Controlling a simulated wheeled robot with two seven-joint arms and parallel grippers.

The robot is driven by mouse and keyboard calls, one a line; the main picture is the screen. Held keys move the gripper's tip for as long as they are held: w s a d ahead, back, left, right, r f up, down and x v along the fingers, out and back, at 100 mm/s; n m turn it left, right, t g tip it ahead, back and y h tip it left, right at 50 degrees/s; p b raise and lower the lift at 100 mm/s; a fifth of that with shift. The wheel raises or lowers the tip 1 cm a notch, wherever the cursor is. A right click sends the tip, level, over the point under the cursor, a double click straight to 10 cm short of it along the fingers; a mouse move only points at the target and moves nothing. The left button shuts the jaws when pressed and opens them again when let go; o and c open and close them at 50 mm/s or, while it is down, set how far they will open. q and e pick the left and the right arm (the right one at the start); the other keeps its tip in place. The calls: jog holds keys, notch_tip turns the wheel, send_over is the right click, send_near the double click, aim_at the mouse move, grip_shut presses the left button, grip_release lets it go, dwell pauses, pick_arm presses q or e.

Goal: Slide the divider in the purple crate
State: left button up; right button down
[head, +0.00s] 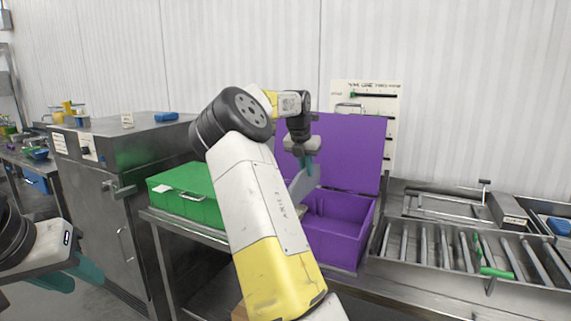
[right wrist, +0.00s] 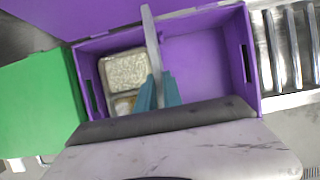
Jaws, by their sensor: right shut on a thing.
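The purple crate (head: 333,243) stands on the steel counter with its lid (head: 350,150) raised at the back. A flat grey divider (head: 302,186) stands upright inside it; in the right wrist view the divider (right wrist: 151,38) splits the crate into left and right spaces. The left space holds a tray of pale, rice-like grains (right wrist: 126,70); the right space looks empty. My right gripper (head: 309,167) is shut on the divider, and its teal fingers (right wrist: 158,92) clasp the near part. My left gripper (head: 86,284) is at the lower left, empty, with its fingers apart.
A closed green crate (head: 180,196) stands left of the purple one. A roller conveyor (head: 440,248) lies to the right. A steel cabinet (head: 110,170) stands at the left. My right arm hides part of the purple crate in the head view.

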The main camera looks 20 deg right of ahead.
jog(key=shift+w+d+f, duration=0.15)
jog(key=shift+w+f, duration=0.05)
jog(key=shift+f, duration=0.05)
notch_tip(320, 180, down, 13)
dwell(0.9)
jog(key=shift+f, duration=0.45)
dwell(2.2)
jog(key=c, duration=1.4)
grip_release()
jog(key=o, duration=0.5)
